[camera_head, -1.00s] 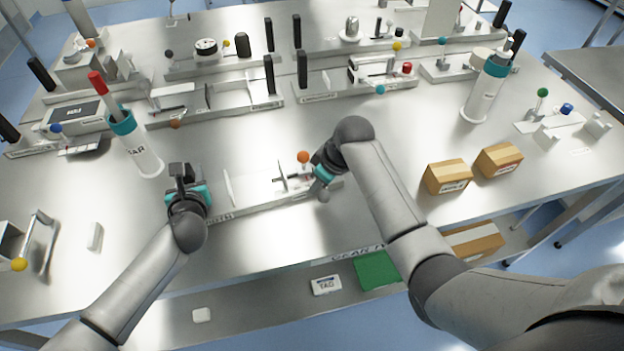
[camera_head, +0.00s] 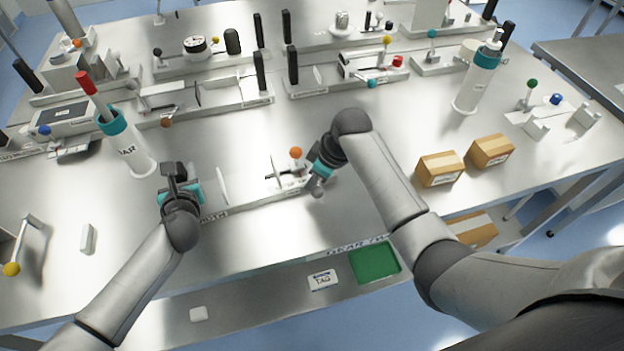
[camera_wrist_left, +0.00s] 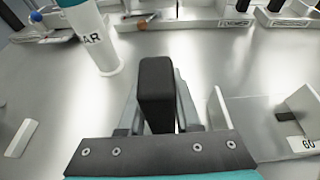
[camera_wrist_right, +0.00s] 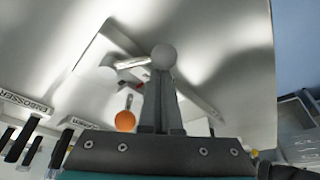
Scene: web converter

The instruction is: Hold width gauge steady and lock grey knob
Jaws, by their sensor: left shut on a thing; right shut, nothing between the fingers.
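The width gauge (camera_head: 245,207) is a low metal rail with upright white plates on the bench's front middle. An orange ball (camera_head: 296,153) stands on its right part. My left gripper (camera_head: 174,177) is shut on the black upright handle (camera_wrist_left: 156,90) at the gauge's left end. My right gripper (camera_head: 318,178) is shut and empty at the gauge's right end. The round grey knob (camera_wrist_right: 163,57) shows right at its fingertips in the right wrist view; whether they touch cannot be told. In the head view the knob (camera_head: 317,187) is just below the gripper.
A white bottle with a teal collar (camera_head: 133,150) stands behind my left gripper. Two cardboard boxes (camera_head: 440,170) sit right of my right arm. A small white block (camera_head: 88,238) lies at left. Other fixtures line the back.

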